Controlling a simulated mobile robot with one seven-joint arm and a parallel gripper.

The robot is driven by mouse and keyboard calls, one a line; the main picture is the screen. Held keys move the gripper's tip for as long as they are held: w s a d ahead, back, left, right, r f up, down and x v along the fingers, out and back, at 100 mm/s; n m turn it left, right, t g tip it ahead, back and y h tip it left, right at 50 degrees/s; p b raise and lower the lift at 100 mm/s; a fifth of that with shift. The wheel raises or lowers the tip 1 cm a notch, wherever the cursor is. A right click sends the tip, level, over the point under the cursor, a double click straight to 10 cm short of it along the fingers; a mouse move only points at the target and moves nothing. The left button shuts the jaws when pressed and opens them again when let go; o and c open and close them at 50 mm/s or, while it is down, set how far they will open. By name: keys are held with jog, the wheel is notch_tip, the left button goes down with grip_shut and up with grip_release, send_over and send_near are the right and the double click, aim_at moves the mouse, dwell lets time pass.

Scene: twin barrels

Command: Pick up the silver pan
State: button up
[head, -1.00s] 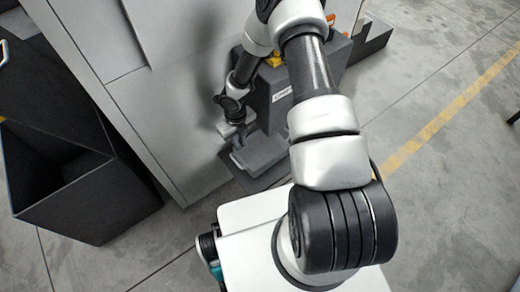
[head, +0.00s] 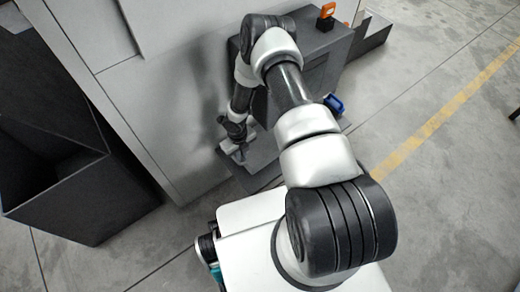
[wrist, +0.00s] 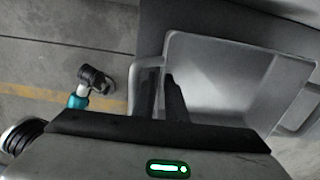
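The silver pan (wrist: 235,75) shows in the wrist view as a light grey, shallow rectangular tray with raised walls. It has a loop handle on its left side (wrist: 134,88) and another at the right. My gripper (wrist: 162,95) is at the pan's left side, its two dark fingers apart. One finger is by the left handle and the other overlaps the pan's inside. Whether either finger touches the pan cannot be told. In the head view my gripper (head: 238,152) is low in front of the grey machine, and I cannot make out the pan clearly there.
A tall grey cabinet (head: 165,100) stands directly left of my gripper. A dark open bin (head: 75,190) is farther left. An orange item (head: 326,15) sits on top of the machine, and a blue item (head: 335,103) is at its right. Floor at right is clear.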

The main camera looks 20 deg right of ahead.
jog(key=shift+f, duration=0.3)
jog(key=shift+c, duration=0.2)
grip_shut()
jog(key=shift+w+r, duration=0.1)
dwell(0.9)
jog(key=shift+r, duration=0.2)
dwell(0.3)
